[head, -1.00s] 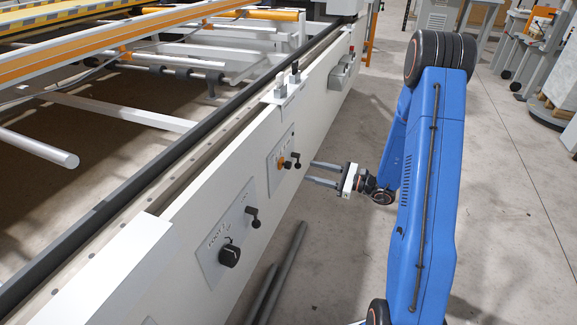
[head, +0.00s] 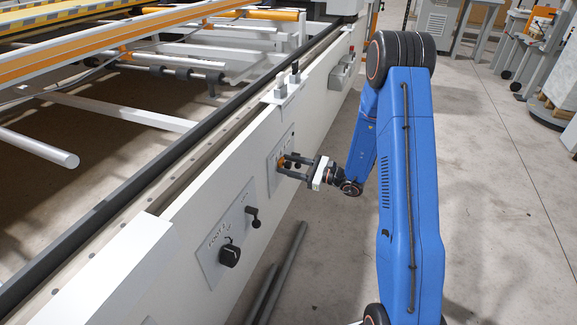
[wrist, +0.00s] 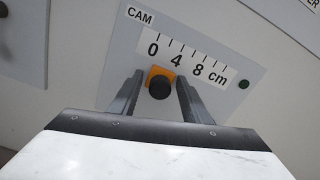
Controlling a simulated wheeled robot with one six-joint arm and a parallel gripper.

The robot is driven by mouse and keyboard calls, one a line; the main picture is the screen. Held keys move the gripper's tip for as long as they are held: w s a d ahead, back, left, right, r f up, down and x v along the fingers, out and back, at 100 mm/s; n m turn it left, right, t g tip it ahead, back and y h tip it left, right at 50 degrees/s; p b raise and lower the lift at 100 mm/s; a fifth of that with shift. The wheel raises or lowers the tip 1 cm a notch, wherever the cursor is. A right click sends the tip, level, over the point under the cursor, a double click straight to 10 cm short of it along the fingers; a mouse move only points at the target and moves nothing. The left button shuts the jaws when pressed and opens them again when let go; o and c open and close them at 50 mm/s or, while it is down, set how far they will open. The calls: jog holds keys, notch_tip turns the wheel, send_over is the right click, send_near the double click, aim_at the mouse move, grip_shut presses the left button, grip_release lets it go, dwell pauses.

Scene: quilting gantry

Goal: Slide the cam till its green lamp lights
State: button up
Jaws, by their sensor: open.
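The cam slider is an orange block with a black round knob (wrist: 160,87), on a grey plate marked CAM (wrist: 118,88). It sits below the low end of the 0, 4, 8 cm scale; its exact reading is hard to tell. The small green lamp (wrist: 244,84) at the plate's right is dark. My gripper (wrist: 158,80) is open, with one finger on each side of the knob; I cannot tell whether either touches it. In the head view my gripper (head: 283,166) is at the plate, and the orange block (head: 281,161) shows partly behind the fingers.
A second plate with a black knob (head: 230,256) and a small black lever (head: 253,216) is on the same white panel, nearer. Grey bars (head: 279,274) lie on the floor below. A switch box (head: 342,70) is farther along. The floor right of my arm is mostly clear.

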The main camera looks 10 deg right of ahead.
jog(key=shift+c, duration=0.3)
grip_shut()
jog(key=shift+w+d, duration=0.4)
jog(key=shift+w, duration=0.15)
jog(key=shift+o, duration=0.3)
grip_release()
jog(key=shift+s+d, duration=0.1)
jog(key=v, duration=1.7)
jog(key=shift+s+r, duration=0.1)
